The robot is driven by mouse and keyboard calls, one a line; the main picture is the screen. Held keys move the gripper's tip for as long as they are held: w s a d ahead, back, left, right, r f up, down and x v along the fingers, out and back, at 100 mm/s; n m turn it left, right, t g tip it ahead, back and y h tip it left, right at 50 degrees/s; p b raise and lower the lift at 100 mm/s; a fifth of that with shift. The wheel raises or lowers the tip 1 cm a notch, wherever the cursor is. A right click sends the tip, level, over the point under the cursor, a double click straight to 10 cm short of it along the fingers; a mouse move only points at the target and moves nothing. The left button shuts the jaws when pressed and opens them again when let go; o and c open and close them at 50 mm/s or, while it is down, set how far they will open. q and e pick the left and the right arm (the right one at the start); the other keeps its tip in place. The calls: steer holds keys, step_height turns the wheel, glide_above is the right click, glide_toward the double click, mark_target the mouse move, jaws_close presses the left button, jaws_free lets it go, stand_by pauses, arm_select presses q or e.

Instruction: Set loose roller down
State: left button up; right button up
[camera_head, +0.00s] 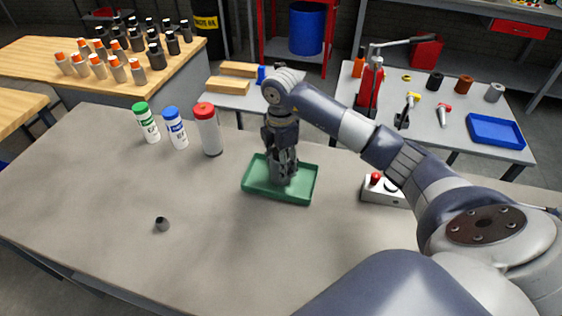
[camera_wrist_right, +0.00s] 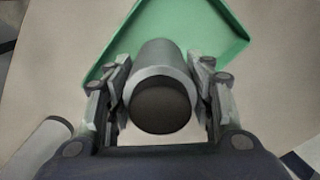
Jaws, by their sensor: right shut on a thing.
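My right gripper (camera_head: 283,172) points down at the green tray (camera_head: 305,189) on the large table. In the right wrist view, my right gripper (camera_wrist_right: 160,95) is shut on a grey roller (camera_wrist_right: 162,62) with a dark round end. The green tray (camera_wrist_right: 222,45) shows behind the roller there. In the head view the gripper mostly hides the roller, and I cannot tell whether it touches the tray floor. A small grey cylinder (camera_head: 162,225) with a dark opening stands on the table at the front left. My left gripper is not in view.
Green-capped (camera_head: 147,124), blue-capped (camera_head: 176,130) and red-capped (camera_head: 208,130) containers stand left of the tray. A grey box with a red button (camera_head: 382,190) is on the right. The left and front of the table (camera_head: 85,190) are mostly clear.

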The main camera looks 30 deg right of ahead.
steer(key=shift+f, duration=0.4)
steer(key=shift+f, duration=0.15)
steer(key=o, duration=1.5)
steer(key=shift+c, duration=0.2)
step_height(320, 180, up, 11)
steer(key=shift+f+b, duration=0.15)
steer(key=shift+b, duration=0.65)
steer(key=shift+r, duration=0.8)
